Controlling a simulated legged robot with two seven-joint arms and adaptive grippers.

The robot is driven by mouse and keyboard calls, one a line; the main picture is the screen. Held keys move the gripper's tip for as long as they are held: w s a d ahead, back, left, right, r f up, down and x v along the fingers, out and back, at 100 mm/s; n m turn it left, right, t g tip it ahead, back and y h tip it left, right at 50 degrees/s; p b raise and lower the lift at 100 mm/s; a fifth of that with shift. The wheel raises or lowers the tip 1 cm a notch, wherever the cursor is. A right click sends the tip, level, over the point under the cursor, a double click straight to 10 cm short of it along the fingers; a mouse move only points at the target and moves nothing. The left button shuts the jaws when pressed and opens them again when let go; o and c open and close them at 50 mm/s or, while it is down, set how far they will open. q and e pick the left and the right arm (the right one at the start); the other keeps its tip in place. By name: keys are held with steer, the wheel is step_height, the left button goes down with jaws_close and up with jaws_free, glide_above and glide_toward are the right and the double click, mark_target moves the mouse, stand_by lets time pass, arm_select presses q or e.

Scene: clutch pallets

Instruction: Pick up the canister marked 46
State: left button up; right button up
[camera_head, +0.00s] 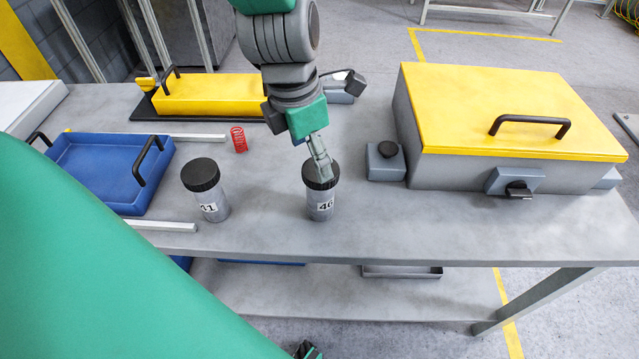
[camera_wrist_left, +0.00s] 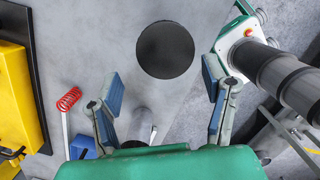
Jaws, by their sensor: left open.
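The canister marked 46 (camera_head: 320,205) stands upright on the grey table, a grey cylinder with a black lid and a white label. My left gripper (camera_head: 323,170) reaches down from above, a finger overlapping the lid in the head view. In the left wrist view, the round black lid (camera_wrist_left: 165,50) lies just beyond the fingertips, roughly centred between them. The left gripper (camera_wrist_left: 160,74) is open and empty there, its blue-padded fingers apart. I cannot tell whether a finger touches the lid.
A similar canister marked 41 (camera_head: 205,190) stands to the left. A red spring (camera_head: 239,139), a blue tray (camera_head: 90,150) and a yellow block (camera_head: 210,95) are farther left and back. A yellow-lidded grey box (camera_head: 510,115) fills the right. The table's front strip is clear.

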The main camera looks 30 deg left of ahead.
mark_target(325, 184)
arm_select(q)
steer(key=f, duration=0.1)
steer(key=w+d+f, duration=0.1)
steer(key=f, duration=0.1)
steer(key=shift+d, duration=0.2)
steer(key=shift+s+f+b, duration=0.15)
steer(key=shift+f+b, duration=0.1)
steer(key=shift+b, duration=0.1)
steer(key=f, duration=0.2)
steer(key=f+b, duration=0.1)
steer(key=f, duration=0.1)
steer(key=shift+w+a, duration=0.15)
steer(key=shift+w, duration=0.1)
steer(key=shift+w+f, duration=0.1)
steer(key=shift+f, duration=0.25)
steer(key=shift+d+r, duration=0.15)
steer(key=shift+d, duration=0.3)
steer(key=c, duration=1.4)
steer(key=shift+a, duration=0.15)
arm_select(e)
steer(key=f, duration=0.2)
steer(key=shift+w+d+f, duration=0.15)
steer(key=shift+d+f, duration=0.15)
